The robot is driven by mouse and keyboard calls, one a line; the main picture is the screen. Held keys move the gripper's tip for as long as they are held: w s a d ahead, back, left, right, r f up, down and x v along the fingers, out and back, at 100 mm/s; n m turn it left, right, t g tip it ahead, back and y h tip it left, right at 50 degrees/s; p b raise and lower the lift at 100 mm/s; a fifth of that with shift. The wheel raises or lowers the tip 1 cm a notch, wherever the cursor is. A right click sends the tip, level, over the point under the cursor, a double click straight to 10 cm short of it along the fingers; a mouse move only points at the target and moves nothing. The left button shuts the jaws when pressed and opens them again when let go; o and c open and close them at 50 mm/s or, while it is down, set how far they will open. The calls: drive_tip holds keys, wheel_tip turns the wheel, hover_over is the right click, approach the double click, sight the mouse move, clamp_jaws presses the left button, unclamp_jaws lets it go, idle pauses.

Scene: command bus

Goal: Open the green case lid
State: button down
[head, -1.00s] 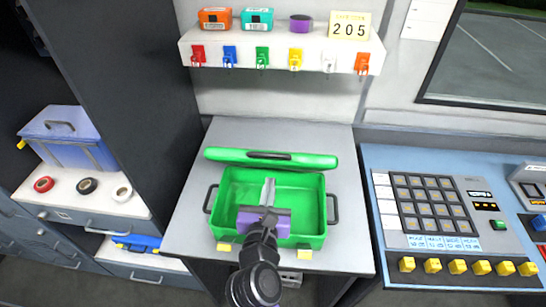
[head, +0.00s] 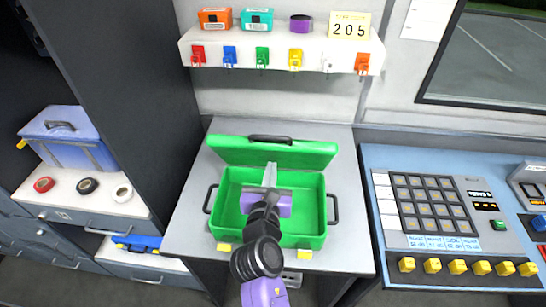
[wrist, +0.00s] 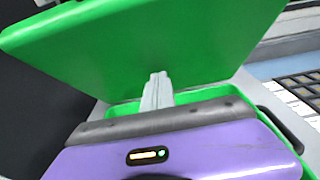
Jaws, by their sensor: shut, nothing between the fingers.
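The green case (head: 318,236) sits on the grey counter. Its lid (head: 230,152) stands raised at the back edge, inner face towards me, with a dark handle (head: 270,139) on its top edge. The inside of the case is bright green; my gripper hides part of it. My gripper (head: 271,168) is shut and empty, above the case, its fingers pointing at the lid. In the wrist view, the closed fingertips (wrist: 158,77) overlap the lower part of the lid (wrist: 140,40). I cannot tell whether they touch it.
A shelf (head: 225,50) with coloured hooks and small boxes hangs behind the case. A control panel (head: 430,255) with buttons stands to the right. A blue box (head: 65,140) and tape rolls are on the left. Some counter is bare around the case.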

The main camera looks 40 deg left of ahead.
drive_tip(key=f+v, duration=0.1)
drive_tip(key=v, duration=1)
drive_tip(key=f+v, duration=0.2)
drive_tip(key=v, duration=1)
drive_tip(key=shift+s+d, duration=0.2)
drive_tip(key=shift+s, duration=0.3)
idle(0.6)
idle(0.4)
